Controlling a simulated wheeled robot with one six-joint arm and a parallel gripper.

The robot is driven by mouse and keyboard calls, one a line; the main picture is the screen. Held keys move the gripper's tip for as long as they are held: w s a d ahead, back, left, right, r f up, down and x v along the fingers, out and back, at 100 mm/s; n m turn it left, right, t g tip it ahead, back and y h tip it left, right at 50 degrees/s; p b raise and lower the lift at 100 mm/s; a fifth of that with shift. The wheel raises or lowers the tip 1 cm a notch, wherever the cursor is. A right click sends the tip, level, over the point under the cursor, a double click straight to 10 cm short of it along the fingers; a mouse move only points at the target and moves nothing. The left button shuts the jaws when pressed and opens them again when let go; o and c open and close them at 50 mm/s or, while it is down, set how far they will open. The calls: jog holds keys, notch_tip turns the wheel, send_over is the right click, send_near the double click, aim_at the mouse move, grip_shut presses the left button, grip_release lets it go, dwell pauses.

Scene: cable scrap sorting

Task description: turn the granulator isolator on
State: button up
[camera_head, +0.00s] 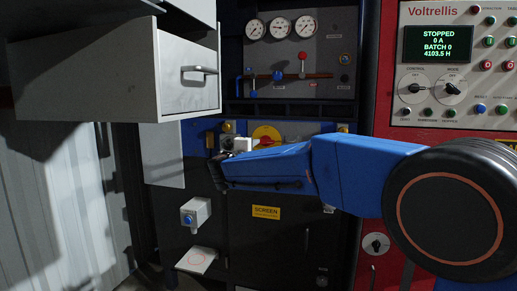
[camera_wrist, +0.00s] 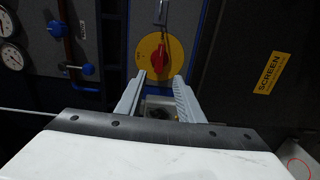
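The isolator is a red rotary handle (camera_wrist: 159,58) on a round yellow plate (camera_wrist: 147,49), facing the wrist camera. In the head view the yellow disc (camera_head: 266,132) shows behind my blue arm, which hides its lower part. My gripper (camera_wrist: 159,79) is open in the wrist view, its two grey fingers apart with nothing between the tips. The red handle lies just beyond the fingertips, roughly in line with the gap. I cannot tell whether a finger touches it. The handle's on and off marks are too small to read.
A red control panel (camera_head: 460,60) at the right has a display (camera_head: 438,44) reading STOPPED, 0 A. Gauges (camera_head: 281,27) and a pipe with valves (camera_head: 290,75) are above the isolator. A grey box with a handle (camera_head: 185,75) juts out at upper left. A SCREEN label (camera_head: 266,212) is below.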

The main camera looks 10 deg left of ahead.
jog(key=shift+s+a, duration=0.15)
jog(key=shift+s, duration=1.65)
jog(key=s+d+f+m+g+h, duration=0.1)
jog(key=s+d+f+m+g, duration=0.1)
jog(key=d, duration=0.8)
jog(key=s+d+f+m+g+h, duration=0.2)
jog(key=s+d, duration=0.1)
jog(key=d, duration=0.7)
jog(key=s+d+f+m+g+h, duration=0.1)
jog(key=s+d+f+m+g, duration=0.1)
jog(key=d, duration=0.9)
jog(key=s+d+f+m+g, duration=0.3)
jog(key=s+d+f, duration=0.1)
jog(key=s+d, duration=0.55)
jog(key=s+d+f+m+g+y, duration=0.1)
jog(key=s+d+f+m+g, duration=0.1)
jog(key=s+d+f, duration=0.45)
jog(key=s+d+f+m+g+y, duration=0.1)
jog(key=s+d+f+m, duration=0.15)
jog(key=s, duration=0.65)
jog(key=s+a+f+m+y, duration=0.1)
jog(key=s+f, duration=0.3)
jog(key=s, duration=0.3)
jog(key=s+f+m+g+y, duration=0.1)
jog(key=s+f+m+y, duration=0.1)
jog(key=s+f, duration=0.3)
jog(key=shift+s+a+f+y, duration=0.25)
jog(key=shift+s+a+y, duration=0.1)
jog(key=shift+s, duration=0.75)
